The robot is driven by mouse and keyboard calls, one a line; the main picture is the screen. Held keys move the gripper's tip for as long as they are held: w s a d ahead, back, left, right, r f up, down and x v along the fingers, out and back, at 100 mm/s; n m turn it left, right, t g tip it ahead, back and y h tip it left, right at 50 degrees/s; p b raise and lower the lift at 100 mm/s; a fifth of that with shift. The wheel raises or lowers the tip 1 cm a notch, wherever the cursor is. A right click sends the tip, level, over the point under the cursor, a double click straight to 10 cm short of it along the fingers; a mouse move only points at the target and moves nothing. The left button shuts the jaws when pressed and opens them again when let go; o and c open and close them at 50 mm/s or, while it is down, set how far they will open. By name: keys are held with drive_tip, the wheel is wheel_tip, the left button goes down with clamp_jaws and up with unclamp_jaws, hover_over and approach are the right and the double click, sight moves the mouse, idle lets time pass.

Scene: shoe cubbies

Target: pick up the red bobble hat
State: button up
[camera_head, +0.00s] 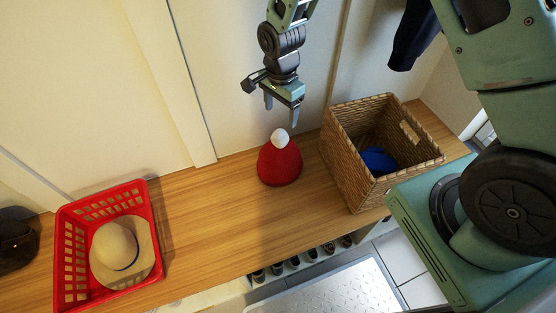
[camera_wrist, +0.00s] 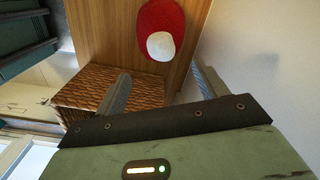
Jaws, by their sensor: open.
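The red bobble hat (camera_head: 280,164) stands upright on the wooden bench top (camera_head: 215,212), its white bobble on top. In the wrist view the hat (camera_wrist: 176,17) shows near the top middle, beyond the fingers. My gripper (camera_head: 281,113) hangs above the hat, fingers pointing down, apart from it. In the wrist view my gripper (camera_wrist: 160,88) is open, with nothing between its fingers.
A wicker basket (camera_head: 343,153) holding a blue item (camera_head: 378,160) stands close on the hat's right. A red plastic basket (camera_head: 72,284) with a straw hat (camera_head: 118,250) is at left. The wall (camera_head: 235,70) is close behind. The bench between the red basket and hat is clear.

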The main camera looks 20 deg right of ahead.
sight(280, 134)
wheel_tip(280, 134, down, 12)
drive_tip(key=shift+w+f, duration=0.1)
idle(0.5)
drive_tip(key=c, duration=1.3)
